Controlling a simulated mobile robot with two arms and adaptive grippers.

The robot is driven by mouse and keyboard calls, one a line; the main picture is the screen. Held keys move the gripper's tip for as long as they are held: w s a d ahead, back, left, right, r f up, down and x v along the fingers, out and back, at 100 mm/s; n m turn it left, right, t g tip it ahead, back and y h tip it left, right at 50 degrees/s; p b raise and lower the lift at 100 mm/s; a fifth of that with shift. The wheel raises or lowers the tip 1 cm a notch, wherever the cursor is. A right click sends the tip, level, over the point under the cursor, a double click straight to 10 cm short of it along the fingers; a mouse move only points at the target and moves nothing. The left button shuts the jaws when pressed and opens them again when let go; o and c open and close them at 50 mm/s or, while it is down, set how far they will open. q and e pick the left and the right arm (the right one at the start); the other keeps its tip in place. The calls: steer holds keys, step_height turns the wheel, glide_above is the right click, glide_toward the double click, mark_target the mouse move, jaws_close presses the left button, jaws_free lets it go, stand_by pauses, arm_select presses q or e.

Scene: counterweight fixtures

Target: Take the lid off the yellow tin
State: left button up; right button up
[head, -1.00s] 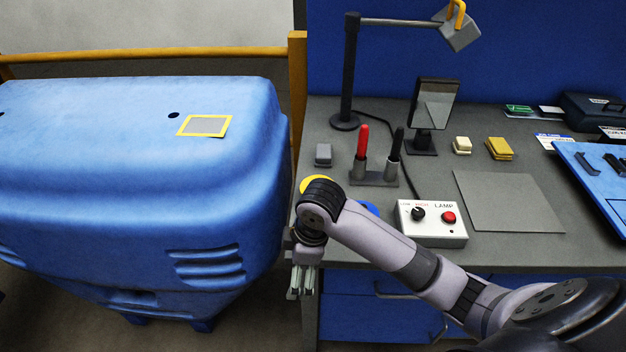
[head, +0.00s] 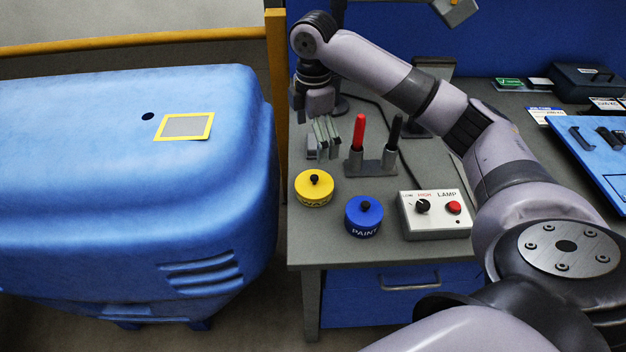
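The yellow tin (head: 313,196) stands on the left front part of the grey bench. Its yellow lid (head: 301,184) is on, with a round black knob (head: 314,178) at its centre. My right gripper (head: 327,155) points down above the bench, behind the tin and apart from it, in front of a small grey block (head: 311,147). Its fingers are seen nearly edge-on, so their opening is unclear, and I see nothing held. My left gripper is out of view.
A blue paint tin (head: 364,220) with a black knob stands right of the yellow tin. Behind it is a holder (head: 371,166) with red and black upright handles. A lamp switch box (head: 434,214) is further right. A large blue bin (head: 130,200) stands left of the bench.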

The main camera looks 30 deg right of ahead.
steer(key=p, duration=0.1)
glide_above(315, 178)
steer(key=f, duration=0.6)
steer(key=shift+w+f, duration=0.2)
steer(key=shift+f, duration=0.8)
steer(key=shift+f+p, duration=0.25)
steer(key=shift+p, duration=0.1)
step_height(315, 178, down, 4)
steer(key=shift+d+r+p, duration=0.1)
steer(key=shift+r+p, duration=0.1)
steer(key=shift+p, duration=0.5)
steer(key=shift+f, duration=0.55)
steer(key=c, duration=0.9)
steer(key=shift+s+r, duration=0.1)
steer(key=shift+s, duration=0.15)
steer(key=c, duration=1.1)
steer(key=shift+c, duration=1)
